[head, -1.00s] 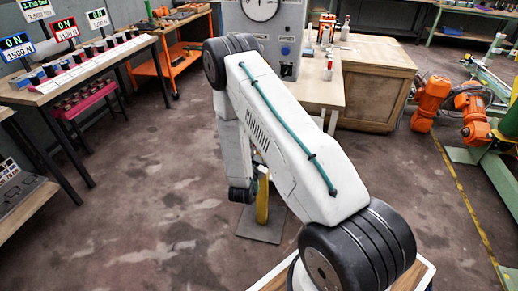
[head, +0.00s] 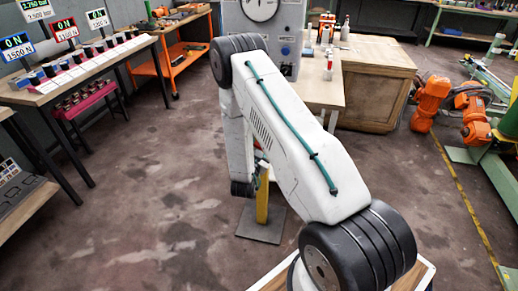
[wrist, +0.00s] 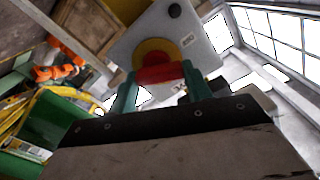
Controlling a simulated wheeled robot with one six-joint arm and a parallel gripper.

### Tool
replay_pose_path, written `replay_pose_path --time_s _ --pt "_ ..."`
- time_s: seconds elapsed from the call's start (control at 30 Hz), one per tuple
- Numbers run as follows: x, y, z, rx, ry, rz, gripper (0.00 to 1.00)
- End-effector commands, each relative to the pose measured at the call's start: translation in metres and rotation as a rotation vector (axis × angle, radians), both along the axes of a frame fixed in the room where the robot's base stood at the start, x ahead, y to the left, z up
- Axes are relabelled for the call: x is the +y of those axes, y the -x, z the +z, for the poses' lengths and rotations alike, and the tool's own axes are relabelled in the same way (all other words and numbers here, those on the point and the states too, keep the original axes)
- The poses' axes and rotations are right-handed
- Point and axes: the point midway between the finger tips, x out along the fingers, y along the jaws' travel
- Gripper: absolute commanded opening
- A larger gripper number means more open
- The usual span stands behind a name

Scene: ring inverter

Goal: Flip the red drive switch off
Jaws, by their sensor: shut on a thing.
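In the wrist view, a red knob (wrist: 160,74) sits on a round yellow disc (wrist: 154,48) on a light grey plate. The two teal fingers of my gripper (wrist: 158,76) are closed on the red knob from both sides. In the head view, my arm mostly hides the gripper. A yellow post (head: 262,207) on a dark base plate stands behind my forearm. On the left bench, a red-framed display (head: 64,29) reads ON, above a row of dark switches whose individual positions are too small to tell.
The left bench (head: 60,90) also carries blue, green and white displays. A grey gauge cabinet (head: 292,15) and a wooden cabinet (head: 375,85) stand behind my arm. Orange robot arms (head: 432,100) are at the right. The floor at the left (head: 150,200) is clear.

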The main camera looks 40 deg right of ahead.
Motion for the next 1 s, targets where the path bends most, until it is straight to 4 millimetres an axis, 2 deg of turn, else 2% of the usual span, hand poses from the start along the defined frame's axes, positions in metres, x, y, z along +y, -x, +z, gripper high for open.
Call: replay_pose_path --time_s 0.6,1.0 --pt "0.0027 -0.0018 -0.0013 0.292 0.227 0.003 0.26" --pt "0.0033 -0.0021 -0.0018 0.375 0.292 0.004 0.26"
